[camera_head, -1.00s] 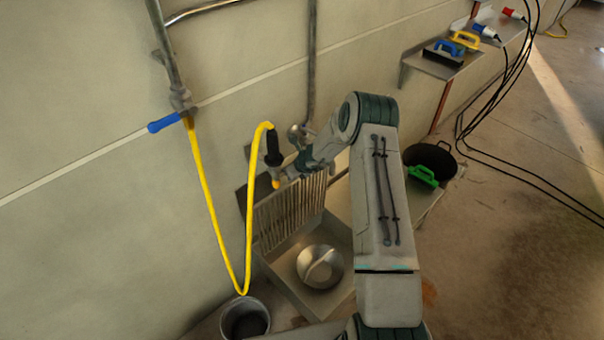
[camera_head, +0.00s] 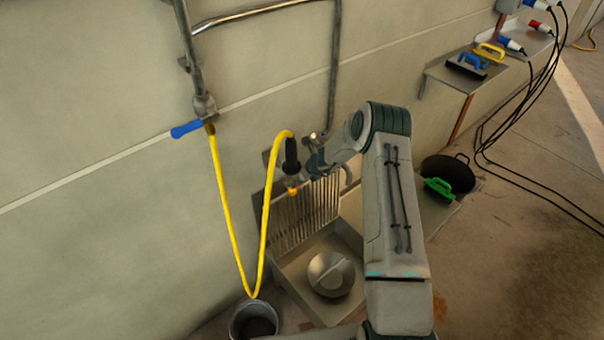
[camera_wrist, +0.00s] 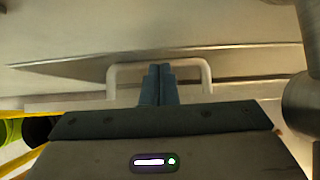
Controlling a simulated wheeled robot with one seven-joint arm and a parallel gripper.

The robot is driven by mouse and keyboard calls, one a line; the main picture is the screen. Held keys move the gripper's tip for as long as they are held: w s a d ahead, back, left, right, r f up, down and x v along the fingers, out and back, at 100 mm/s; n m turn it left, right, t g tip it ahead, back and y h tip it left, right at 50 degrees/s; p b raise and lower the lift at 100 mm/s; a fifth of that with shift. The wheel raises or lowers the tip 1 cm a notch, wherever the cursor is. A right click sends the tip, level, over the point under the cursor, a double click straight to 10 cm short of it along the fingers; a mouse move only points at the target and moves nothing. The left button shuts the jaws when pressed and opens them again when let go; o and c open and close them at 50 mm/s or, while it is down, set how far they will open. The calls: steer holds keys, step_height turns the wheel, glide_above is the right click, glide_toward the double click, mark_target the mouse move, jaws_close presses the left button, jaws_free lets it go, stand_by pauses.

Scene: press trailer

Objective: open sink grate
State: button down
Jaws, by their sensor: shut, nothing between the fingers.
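In the head view the slatted metal grate (camera_head: 302,215) stands raised, nearly upright, along the wall side of the sink (camera_head: 298,290). The basin below is uncovered, with a round metal piece (camera_head: 331,274) in it. My wrist is above the grate's top edge, and my gripper's fingertips are hard to make out there. In the wrist view my gripper (camera_wrist: 159,69) is shut and empty. Its fingertips lie in front of a pale U-shaped bar (camera_wrist: 128,66); I cannot tell whether they touch it.
A yellow hose (camera_head: 228,215) hangs left of the grate, with its black nozzle (camera_head: 291,155) close to my wrist. A metal bucket (camera_head: 242,322) stands left of the sink. A black pan (camera_head: 460,172) and a green-handled tool (camera_head: 439,188) lie right of my arm.

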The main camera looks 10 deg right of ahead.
step_height(320, 180, up, 9)
steer(key=p, duration=0.6)
steer(key=shift+w+a+p, duration=0.1)
steer(key=shift+p, duration=0.2)
